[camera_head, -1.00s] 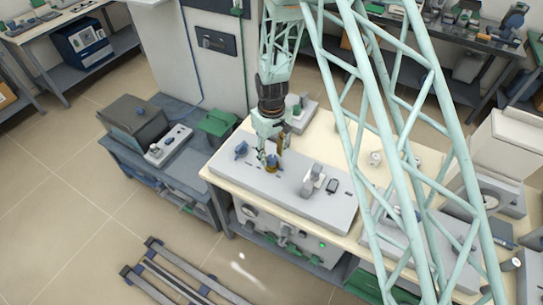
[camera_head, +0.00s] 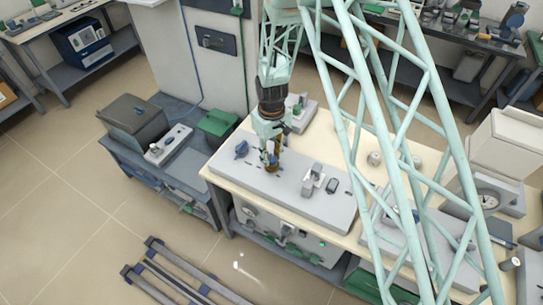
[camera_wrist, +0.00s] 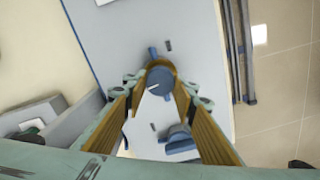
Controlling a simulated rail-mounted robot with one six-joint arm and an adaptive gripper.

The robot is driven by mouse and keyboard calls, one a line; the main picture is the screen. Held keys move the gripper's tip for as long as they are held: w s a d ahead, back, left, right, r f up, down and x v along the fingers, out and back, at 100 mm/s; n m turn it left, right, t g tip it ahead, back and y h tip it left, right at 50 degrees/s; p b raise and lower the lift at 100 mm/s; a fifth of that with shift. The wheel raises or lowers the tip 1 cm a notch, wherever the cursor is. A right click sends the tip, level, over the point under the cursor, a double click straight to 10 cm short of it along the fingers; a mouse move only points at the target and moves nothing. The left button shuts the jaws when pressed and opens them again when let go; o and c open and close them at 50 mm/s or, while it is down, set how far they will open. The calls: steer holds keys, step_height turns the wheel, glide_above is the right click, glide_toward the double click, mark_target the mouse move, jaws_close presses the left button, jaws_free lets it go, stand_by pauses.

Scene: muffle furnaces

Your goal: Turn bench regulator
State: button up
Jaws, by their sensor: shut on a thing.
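A grey upright fitting (camera_head: 311,182) and a small dark switch (camera_head: 333,186) stand on the panel right of my gripper. A side table with a dark grey box (camera_head: 138,115) and a green box (camera_head: 217,123) stands to the left.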

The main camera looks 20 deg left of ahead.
mark_target(272, 158)
steer(key=shift+m+b, duration=0.4)
steer(key=shift+b, duration=0.15)
steer(key=shift+f+m+b, duration=0.1)
steer(key=shift+m+b, duration=0.3)
steer(key=shift+b, duration=0.1)
steer(key=shift+m, duration=0.3)
steer(key=o, duration=0.9)
steer(key=shift+c, duration=0.2)
steer(key=shift+r, duration=0.3)
step_height(272, 158, up, 12)
steer(key=shift+f, duration=0.15)
